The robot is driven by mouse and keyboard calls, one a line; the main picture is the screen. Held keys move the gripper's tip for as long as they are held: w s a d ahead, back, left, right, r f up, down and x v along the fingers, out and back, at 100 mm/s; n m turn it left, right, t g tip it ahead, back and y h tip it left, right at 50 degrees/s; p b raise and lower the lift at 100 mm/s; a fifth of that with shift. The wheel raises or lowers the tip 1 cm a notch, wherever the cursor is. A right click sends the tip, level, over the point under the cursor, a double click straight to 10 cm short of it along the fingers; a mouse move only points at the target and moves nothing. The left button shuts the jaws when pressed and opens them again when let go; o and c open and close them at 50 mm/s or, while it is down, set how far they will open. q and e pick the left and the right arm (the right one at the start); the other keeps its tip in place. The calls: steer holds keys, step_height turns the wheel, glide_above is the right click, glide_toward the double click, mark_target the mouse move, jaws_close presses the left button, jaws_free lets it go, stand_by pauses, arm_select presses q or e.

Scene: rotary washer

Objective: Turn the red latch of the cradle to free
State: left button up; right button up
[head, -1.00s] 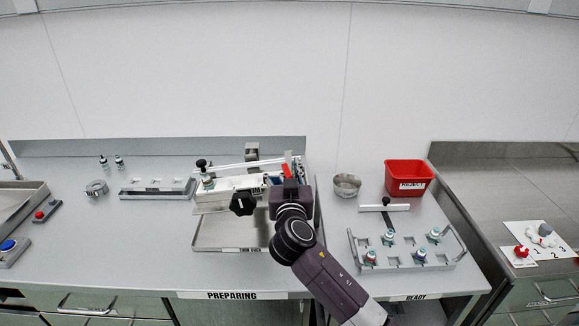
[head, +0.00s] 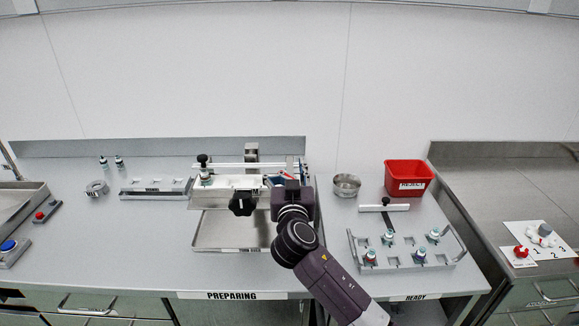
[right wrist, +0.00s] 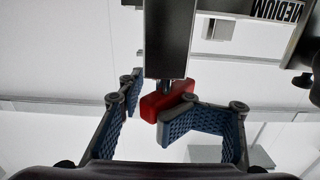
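The cradle (head: 222,184) is a pale frame with a black knob at its front, above a metal tray on the PREPARING counter. Its red latch (head: 286,174) shows as a small slanted sliver at the cradle's right end, partly hidden by my right gripper (head: 284,181). In the right wrist view the red latch (right wrist: 172,98) lies between the blue-padded fingers of my right gripper (right wrist: 148,103). The fingers are apart; the right one appears to touch the latch, while a gap shows on the left. My left gripper is not in view.
A metal bowl (head: 346,184) and a red bin (head: 408,178) stand right of the cradle. A rack (head: 400,262) with several vials is at the front right. A low grey holder (head: 157,189) is to the left. Counter left of the tray (head: 233,247) is mostly clear.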

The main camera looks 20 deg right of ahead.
steer(key=s+d, duration=0.2)
steer(key=s, duration=0.6)
steer(key=shift+p, duration=0.45)
steer(key=shift+s+f, duration=0.1)
steer(key=v, duration=1.2)
stand_by(0.4)
